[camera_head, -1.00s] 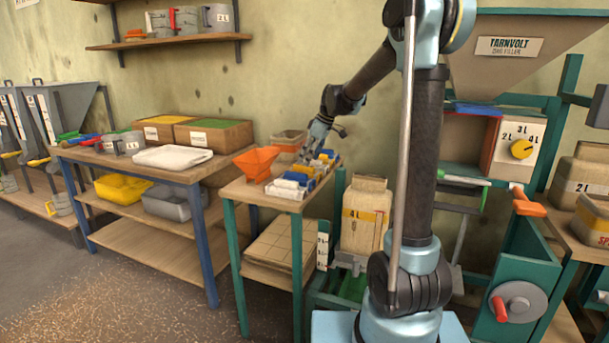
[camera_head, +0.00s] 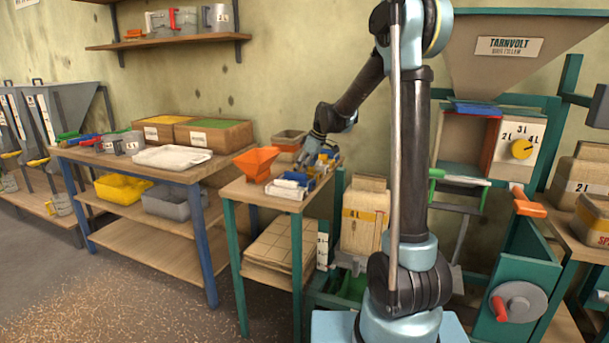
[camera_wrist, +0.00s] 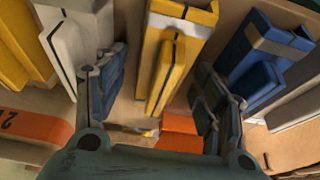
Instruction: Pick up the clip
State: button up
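Several clips stand in a row in the wrist view: a yellow clip (camera_wrist: 172,62) in the middle, a white clip (camera_wrist: 70,40) to its left and a blue clip (camera_wrist: 262,62) to its right. Another yellow one (camera_wrist: 20,50) is at the far left edge. My gripper (camera_wrist: 160,88) is open, with one finger on each side of the middle yellow clip. I cannot tell whether either finger touches it. In the head view my gripper (camera_head: 306,160) is low over the clip tray (camera_head: 284,193) on the small table and hides part of the row.
An orange funnel (camera_head: 257,164) stands left of the tray, close to my gripper. A bin (camera_head: 289,138) stands behind. A paper sack (camera_head: 364,212) is right of the small table (camera_head: 237,190). An orange band (camera_wrist: 35,125) shows lower left in the wrist view.

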jog(key=c, duration=0.8)
jog(key=shift+r, duration=0.1)
